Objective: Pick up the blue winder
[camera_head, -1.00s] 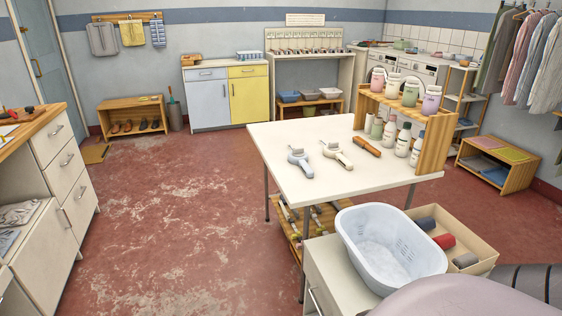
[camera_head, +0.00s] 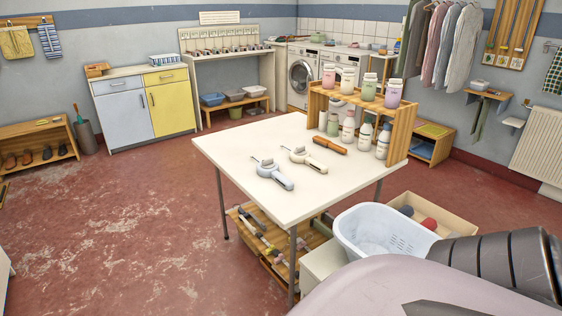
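The blue winder (camera_head: 272,173) is a pale grey-blue hand tool lying on the white table (camera_head: 240,147), near its front left part. A similar cream winder (camera_head: 303,158) lies just behind it and to the right. Both lie flat and apart from each other, handles pointing to the lower right. Neither of my grippers shows in the head view; only part of my body and a dark arm link show at the lower right, well away from the winders.
A wooden rack (camera_head: 402,125) with several bottles and jars stands on the table's right side, near a brown wooden-handled item (camera_head: 330,145). A white basin (camera_head: 386,232) and a box of rolls (camera_head: 450,214) sit right of the table. The red floor (camera_head: 120,220) at left is open.

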